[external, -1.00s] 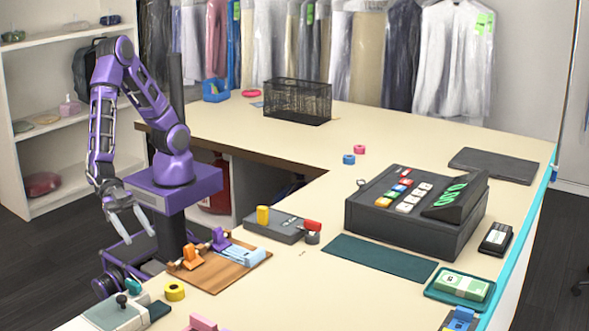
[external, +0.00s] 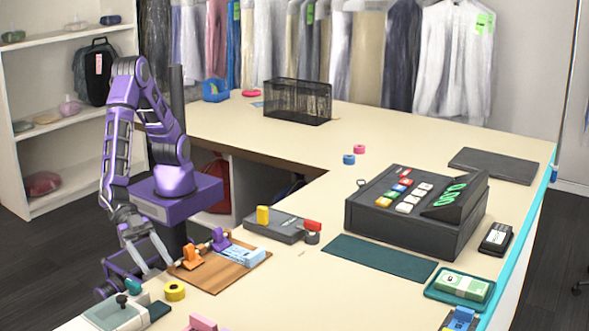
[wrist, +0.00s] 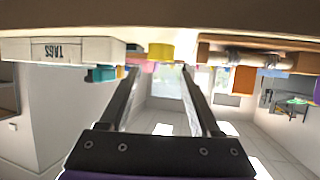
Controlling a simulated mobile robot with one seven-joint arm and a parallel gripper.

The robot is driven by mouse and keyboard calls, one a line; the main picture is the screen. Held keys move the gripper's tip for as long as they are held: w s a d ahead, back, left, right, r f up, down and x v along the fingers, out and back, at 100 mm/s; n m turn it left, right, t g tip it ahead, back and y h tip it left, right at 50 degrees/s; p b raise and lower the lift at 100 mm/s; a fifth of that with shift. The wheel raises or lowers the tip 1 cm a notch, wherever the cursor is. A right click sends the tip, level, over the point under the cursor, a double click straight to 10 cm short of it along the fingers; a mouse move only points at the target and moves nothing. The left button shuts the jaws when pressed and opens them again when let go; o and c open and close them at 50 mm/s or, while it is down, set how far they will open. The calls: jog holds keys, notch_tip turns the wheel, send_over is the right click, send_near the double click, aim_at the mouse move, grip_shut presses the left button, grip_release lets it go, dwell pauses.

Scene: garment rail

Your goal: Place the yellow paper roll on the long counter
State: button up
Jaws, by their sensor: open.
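The yellow paper roll (external: 174,291) is a short ring-shaped roll on the counter top (external: 265,292), near its left edge, between a wooden board and a grey-green device. It also shows in the wrist view (wrist: 160,52), beyond and between my fingertips. My gripper (external: 160,263) is open and empty, its fingers pointing down beside the counter edge, just up and left of the roll in the external view. The fingers look apart from the roll.
The wooden board (external: 229,277) with orange and purple clamps lies right of the roll. A cash register (external: 415,207) and a teal mat (external: 380,258) are further right. The counter's back has bare room.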

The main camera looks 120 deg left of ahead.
aim_at(173, 286)
jog(key=b+x, duration=0.1)
jog(key=x, duration=0.6)
jog(key=shift+w+r, duration=0.1)
jog(key=shift+w, duration=0.15)
jog(key=shift+c, duration=0.3)
grip_shut()
